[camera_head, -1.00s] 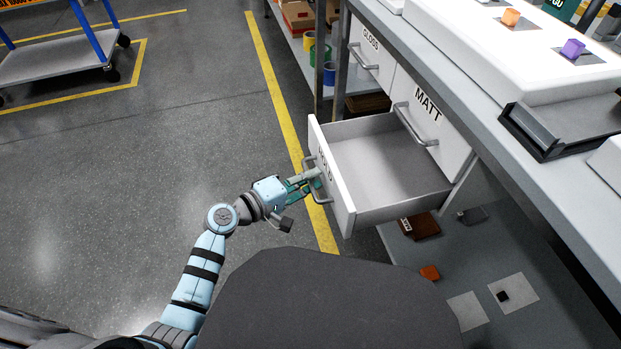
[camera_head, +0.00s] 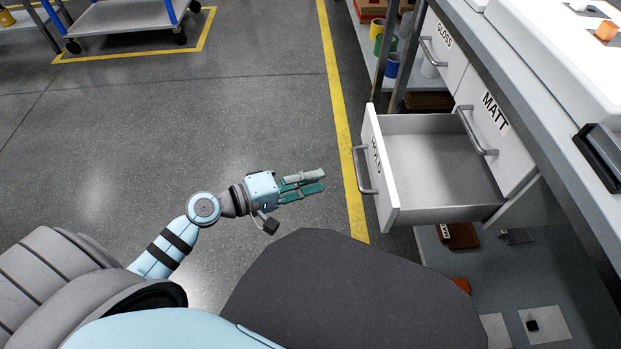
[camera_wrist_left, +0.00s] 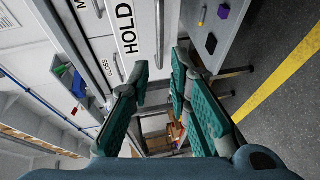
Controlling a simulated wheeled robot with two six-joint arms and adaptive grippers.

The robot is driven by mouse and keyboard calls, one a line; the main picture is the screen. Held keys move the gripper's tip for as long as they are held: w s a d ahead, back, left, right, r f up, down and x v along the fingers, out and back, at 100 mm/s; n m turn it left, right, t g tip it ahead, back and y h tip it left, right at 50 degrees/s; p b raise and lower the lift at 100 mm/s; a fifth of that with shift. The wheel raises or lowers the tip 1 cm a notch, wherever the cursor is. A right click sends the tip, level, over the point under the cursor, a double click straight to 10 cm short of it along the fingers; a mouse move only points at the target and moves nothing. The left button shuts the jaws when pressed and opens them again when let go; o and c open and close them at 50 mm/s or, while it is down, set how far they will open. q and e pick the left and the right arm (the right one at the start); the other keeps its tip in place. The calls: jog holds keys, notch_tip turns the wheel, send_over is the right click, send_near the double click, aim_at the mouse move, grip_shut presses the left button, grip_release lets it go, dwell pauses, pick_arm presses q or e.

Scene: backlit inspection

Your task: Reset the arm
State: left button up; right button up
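My left gripper (camera_head: 323,181) is in the air over the grey floor, left of the open drawer. Its two teal-padded fingers are apart with nothing between them, and a clear gap separates them from the drawer handle (camera_head: 361,170). The fingers also show in the left wrist view (camera_wrist_left: 159,72). The white drawer (camera_head: 385,170) is pulled out, and its visible inside is empty. The wrist view shows its HOLD label on the front (camera_wrist_left: 125,35). My right gripper is not in view.
The closed MATT drawer (camera_head: 496,135) and GLOSS drawer (camera_head: 442,50) sit in the bench at right. A blue-framed cart (camera_head: 125,17) stands at the upper left. Floor left of the yellow line (camera_head: 345,120) is clear.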

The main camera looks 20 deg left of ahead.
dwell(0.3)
